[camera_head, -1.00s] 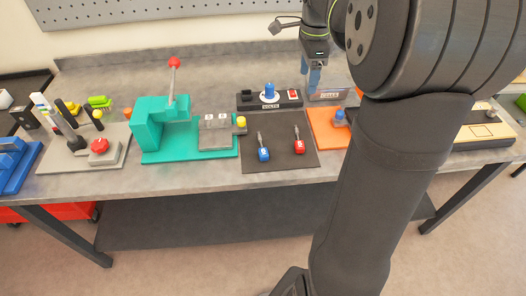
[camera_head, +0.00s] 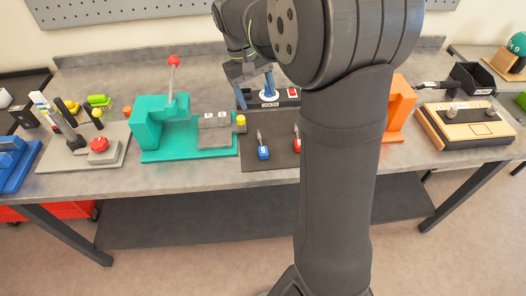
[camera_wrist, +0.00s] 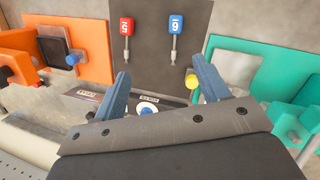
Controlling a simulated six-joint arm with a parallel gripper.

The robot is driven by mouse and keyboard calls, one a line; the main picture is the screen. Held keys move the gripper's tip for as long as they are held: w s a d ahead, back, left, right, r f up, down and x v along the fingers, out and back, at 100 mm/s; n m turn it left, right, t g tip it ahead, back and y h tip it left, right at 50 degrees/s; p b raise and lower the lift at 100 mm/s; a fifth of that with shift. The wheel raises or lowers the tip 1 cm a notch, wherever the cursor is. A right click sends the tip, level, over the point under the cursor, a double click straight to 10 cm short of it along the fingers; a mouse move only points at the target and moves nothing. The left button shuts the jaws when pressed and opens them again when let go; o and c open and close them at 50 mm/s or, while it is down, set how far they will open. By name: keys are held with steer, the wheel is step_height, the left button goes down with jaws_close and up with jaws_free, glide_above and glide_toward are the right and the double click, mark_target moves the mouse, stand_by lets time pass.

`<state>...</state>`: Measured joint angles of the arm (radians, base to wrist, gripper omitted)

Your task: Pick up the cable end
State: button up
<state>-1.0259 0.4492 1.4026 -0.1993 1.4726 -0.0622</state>
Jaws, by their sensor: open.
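Two cable ends lie on the dark mat (camera_head: 278,161): a blue one (camera_head: 263,152) and a red one (camera_head: 297,146), the red one partly hidden by my arm. In the wrist view the red end (camera_wrist: 127,26) and the blue end (camera_wrist: 176,24) bear white numbers and sit side by side, beyond my fingertips. My gripper (camera_head: 256,84) is open and empty above the panel with the blue knob (camera_head: 269,92). In the wrist view my gripper (camera_wrist: 160,70) has its fingers wide apart, with the knob (camera_wrist: 148,110) showing between them. Neither cable end is touched.
A teal lever fixture (camera_head: 147,127) stands left of the mat, with a grey block and yellow knob (camera_head: 240,120). An orange fixture (camera_head: 400,103) stands right, partly behind my arm. A wooden box (camera_head: 468,126) is farther right. The front table strip is mostly clear.

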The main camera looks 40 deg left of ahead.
steer(key=s+a+f+n+t+h, duration=0.1)
steer(key=s+a+f+n, duration=0.15)
steer(key=s+n, duration=0.45)
steer(key=n, duration=0.4)
glide_above(262, 150)
steer(key=s+a, duration=0.2)
steer(key=f, duration=1)
steer(key=shift+w+a+f, duration=0.2)
steer(key=shift+w+f, duration=0.05)
steer(key=shift+f, duration=0.15)
steer(key=shift+w+x, duration=0.15)
steer(key=shift+x, duration=1.2)
steer(key=shift+w+x, duration=0.15)
steer(key=shift+x, duration=1.15)
steer(key=shift+d, duration=0.1)
steer(key=c, duration=1)
steer(key=shift+c, duration=0.2)
steer(key=shift+r, duration=0.15)
